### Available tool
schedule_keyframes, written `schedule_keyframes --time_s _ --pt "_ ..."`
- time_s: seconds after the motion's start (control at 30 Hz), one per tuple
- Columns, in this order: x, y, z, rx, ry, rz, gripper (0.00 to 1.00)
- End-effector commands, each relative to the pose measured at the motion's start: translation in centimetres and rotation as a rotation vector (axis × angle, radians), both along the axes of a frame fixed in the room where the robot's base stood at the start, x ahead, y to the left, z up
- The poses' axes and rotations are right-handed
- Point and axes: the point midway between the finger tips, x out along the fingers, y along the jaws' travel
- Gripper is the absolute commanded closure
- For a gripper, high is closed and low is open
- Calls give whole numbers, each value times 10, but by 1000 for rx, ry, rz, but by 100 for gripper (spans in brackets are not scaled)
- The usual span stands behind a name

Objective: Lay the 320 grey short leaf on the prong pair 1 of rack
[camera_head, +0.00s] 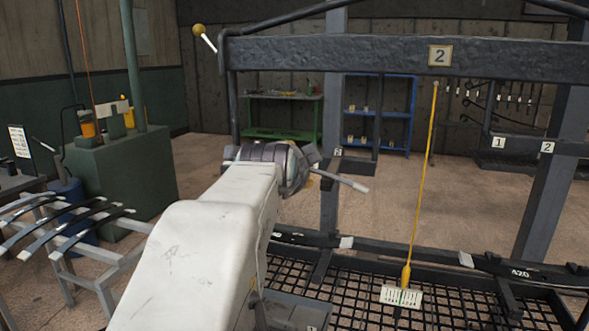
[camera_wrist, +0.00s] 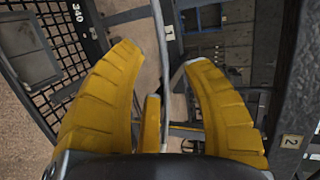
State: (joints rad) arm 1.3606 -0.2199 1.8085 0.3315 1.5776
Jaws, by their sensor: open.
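The fingers are open, with gaps on both sides of the strip. What bears the leaf is hidden. A plate marked 1 (camera_wrist: 170,33) shows just beyond the strip. In the head view, my arm hides most of the gripper.
A thick dark beam marked 2 (camera_head: 370,53) spans above the leaf, with a yellow pointer line hanging from it. A mesh tray (camera_head: 365,300) lies below. Dark curved leaves rest on a grey stand (camera_head: 95,268) at left. Prongs marked 1 and 2 (camera_head: 525,143) stand right.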

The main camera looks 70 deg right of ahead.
Motion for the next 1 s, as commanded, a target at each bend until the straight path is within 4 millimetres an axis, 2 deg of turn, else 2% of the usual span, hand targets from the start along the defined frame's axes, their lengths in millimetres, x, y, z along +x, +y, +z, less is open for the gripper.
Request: schedule_keyframes --time_s 0.5,0.93,1.0 --pt "8 -48 -17 2 5 -3 55" --pt "9 -55 -19 -1 5 -2 54" --pt "9 -55 -19 -1 5 -2 60"
